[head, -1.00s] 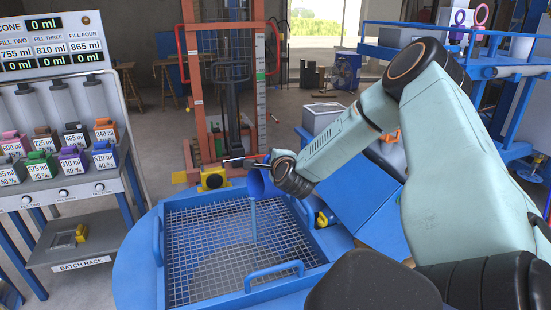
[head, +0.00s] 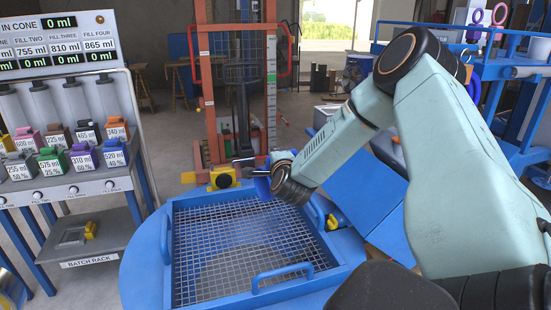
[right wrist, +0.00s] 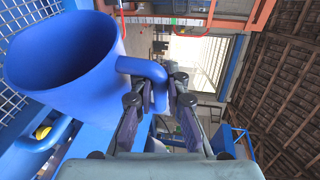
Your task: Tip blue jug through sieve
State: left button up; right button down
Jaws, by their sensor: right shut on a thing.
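My right gripper (right wrist: 157,97) is shut on the jug's handle. The sieve (head: 235,235) is a wire mesh in a blue square frame with handles on its sides. No stream falls from the jug. My left gripper is not in view.
A rack of small coloured containers (head: 70,165) stands at the left under a display reading "IN CONE 0 ml". A yellow block (head: 222,178) sits behind the sieve. An orange lift frame (head: 212,100) stands further back. Blue panels are at the right.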

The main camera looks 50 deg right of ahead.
notch_tip(320, 180, up, 3)
jog(key=shift+s+a+f+p, duration=0.1)
jog(key=shift+s+f+p, duration=0.05)
jog(key=shift+p, duration=0.65)
jog(key=shift+f, duration=0.1)
